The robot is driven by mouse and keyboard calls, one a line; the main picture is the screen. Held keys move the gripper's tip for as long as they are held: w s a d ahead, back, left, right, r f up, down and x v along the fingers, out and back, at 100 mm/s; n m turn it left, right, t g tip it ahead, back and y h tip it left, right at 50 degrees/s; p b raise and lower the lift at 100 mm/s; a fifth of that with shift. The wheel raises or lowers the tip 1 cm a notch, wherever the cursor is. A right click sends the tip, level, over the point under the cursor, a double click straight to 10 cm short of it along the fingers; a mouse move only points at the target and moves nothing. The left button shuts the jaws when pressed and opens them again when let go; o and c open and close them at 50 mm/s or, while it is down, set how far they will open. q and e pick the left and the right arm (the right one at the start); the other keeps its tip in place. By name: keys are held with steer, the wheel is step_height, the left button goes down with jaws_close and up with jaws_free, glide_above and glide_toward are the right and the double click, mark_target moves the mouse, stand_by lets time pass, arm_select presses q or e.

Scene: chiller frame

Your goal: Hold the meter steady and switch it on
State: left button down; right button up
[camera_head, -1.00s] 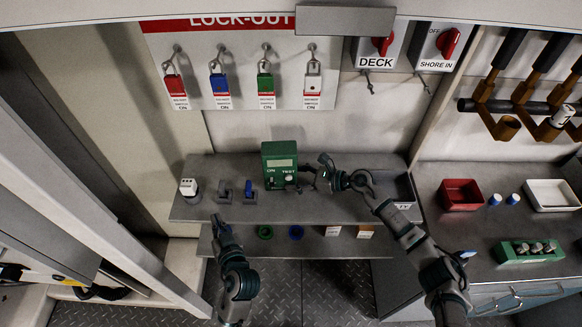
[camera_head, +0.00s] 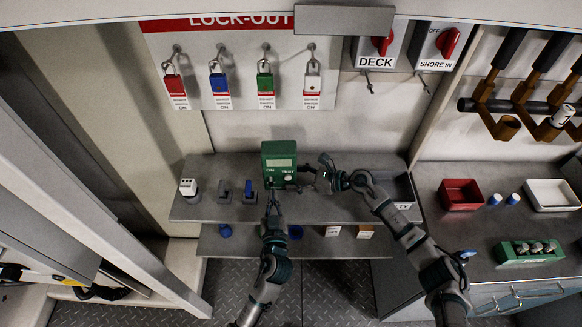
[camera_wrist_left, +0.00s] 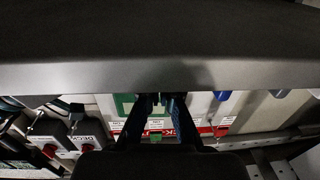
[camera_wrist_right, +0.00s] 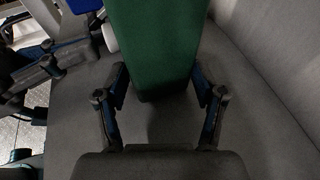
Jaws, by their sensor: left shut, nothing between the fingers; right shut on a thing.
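The green meter (camera_head: 279,160) stands upright on the upper shelf, with a pale display and a small switch and knob on its front below. My right gripper (camera_head: 318,176) is at its right side and shut on it. In the right wrist view the meter (camera_wrist_right: 153,45) shows as a green block between the fingers (camera_wrist_right: 163,95). My left gripper (camera_head: 272,196) is shut and empty, close below the meter's front on the switch side. I cannot tell whether it touches. In the left wrist view the fingertips (camera_wrist_left: 160,101) partly hide a green patch that looks like the meter.
On the upper shelf (camera_head: 345,205), left of the meter, stand a white device (camera_head: 189,188), a grey piece (camera_head: 224,190) and a blue-topped piece (camera_head: 249,190). The lower shelf (camera_head: 275,246) holds small coloured items. The lock-out board (camera_head: 240,40) hangs behind. A red bin (camera_head: 461,195) stands right.

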arm_select(q)
steer(key=shift+w, duration=0.7)
arm_select(e)
steer(key=shift+f, duration=0.15)
arm_select(q)
steer(key=shift+r, duration=0.15)
steer(key=shift+r, duration=1.05)
arm_select(e)
steer(key=shift+c, duration=0.2)
arm_select(q)
steer(key=shift+s+d+f, duration=0.1)
steer(key=shift+s+f, duration=0.05)
steer(key=shift+s, duration=1.35)
steer(key=shift+s+d+f, duration=0.1)
steer(key=shift+s, duration=1.4)
arm_select(e)
steer(key=o, duration=0.9)
steer(key=shift+o, duration=0.2)
